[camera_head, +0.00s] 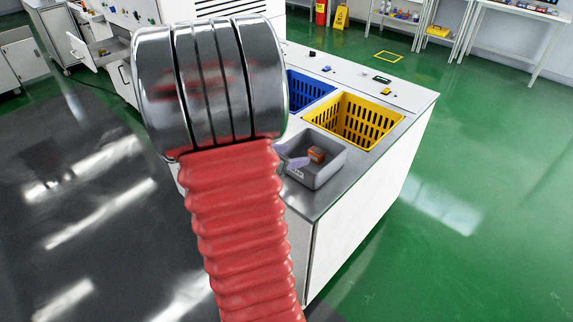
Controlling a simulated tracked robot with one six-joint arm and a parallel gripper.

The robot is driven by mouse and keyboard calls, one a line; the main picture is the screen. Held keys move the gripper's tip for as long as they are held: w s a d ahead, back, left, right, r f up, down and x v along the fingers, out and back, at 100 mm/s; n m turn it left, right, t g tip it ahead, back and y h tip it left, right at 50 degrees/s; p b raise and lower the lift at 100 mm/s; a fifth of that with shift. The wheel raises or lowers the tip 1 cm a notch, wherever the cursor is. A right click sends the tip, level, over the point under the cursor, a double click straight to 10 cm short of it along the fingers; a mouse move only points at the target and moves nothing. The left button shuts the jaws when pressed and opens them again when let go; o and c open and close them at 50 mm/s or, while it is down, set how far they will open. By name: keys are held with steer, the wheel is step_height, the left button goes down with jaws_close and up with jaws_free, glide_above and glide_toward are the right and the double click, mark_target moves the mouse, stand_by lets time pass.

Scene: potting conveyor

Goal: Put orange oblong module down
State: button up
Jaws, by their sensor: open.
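The orange oblong module (316,155) lies in a grey bin (325,176) on the near right part of the white-sided workbench. It is small in view, with a darker patch on top. A pale lavender piece (296,162) reaches into the bin from the left, just beside the module. It looks like the tip of my gripper, which is open. A small gap seems to separate it from the module, but contact is hard to judge. My arm, with its metal joint and red ribbed sleeve, hides the rest of the gripper and the bin's left side.
A yellow slotted crate (356,120) and a blue slotted crate (309,91) sit behind the bin in the bench (398,142). Small devices (382,79) line its back ledge. Green floor (480,190) is clear to the right. A drawer (92,50) stands open at the left.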

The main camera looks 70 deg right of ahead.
stand_by(0.6)
steer(key=w+a+r+m+t+y, duration=0.1)
steer(key=w+a+r+m+t, duration=0.2)
steer(key=a, duration=0.5)
steer(key=w+a+r+m+y, duration=0.1)
steer(key=w+a+m+y, duration=0.2)
steer(key=a, duration=0.5)
steer(key=w+a+r+m+t, duration=0.25)
steer(key=w+a, duration=0.25)
steer(key=a, duration=0.3)
steer(key=w+a+r+m+t+y, duration=0.1)
steer(key=a+r+m+t+y, duration=0.1)
steer(key=a, duration=1.1)
steer(key=w+a+r+m+t+y, duration=0.1)
steer(key=a+r+m+t+y, duration=0.2)
steer(key=a, duration=1)
steer(key=shift+w+a+y, duration=0.2)
steer(key=shift+y, duration=1)
steer(key=shift+c, duration=0.4)
